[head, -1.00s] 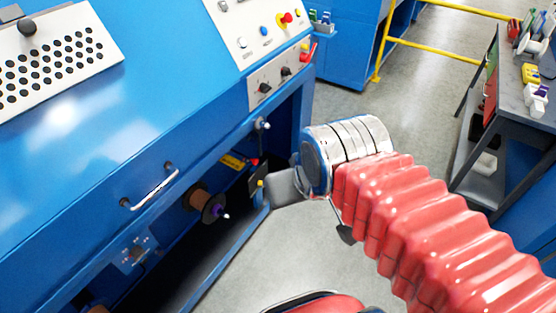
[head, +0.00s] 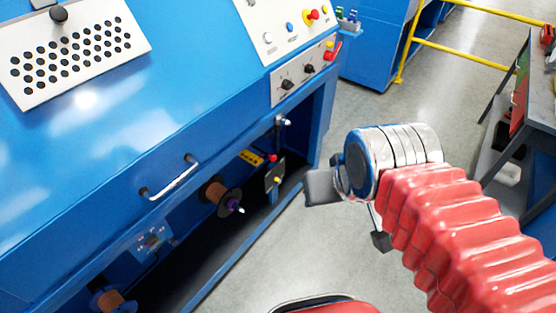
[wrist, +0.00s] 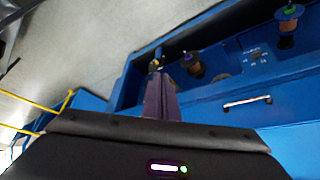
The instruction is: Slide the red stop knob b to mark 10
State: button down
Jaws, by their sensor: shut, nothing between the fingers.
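A small red knob (head: 272,158) sits inside the open lower bay of the blue machine, beside a yellow label; I cannot read whether it is knob b. No mark numbers are legible. My gripper shows in the wrist view (wrist: 160,78) with its dark fingers shut and empty, pointing toward the open bay. The gripper appears apart from the knob. The red knob cannot be made out in the wrist view.
Spools (head: 220,198) and a small yellow knob (head: 278,180) are in the bay. A metal handle (head: 170,178) juts from the machine front. A yellow rail (head: 462,54) and a dark bench (head: 535,100) stand at right. Floor between is clear.

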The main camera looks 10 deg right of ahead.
aim_at(273, 158)
jog(key=z, duration=0.25)
jog(key=i, duration=0.65)
jog(key=u, duration=1.6)
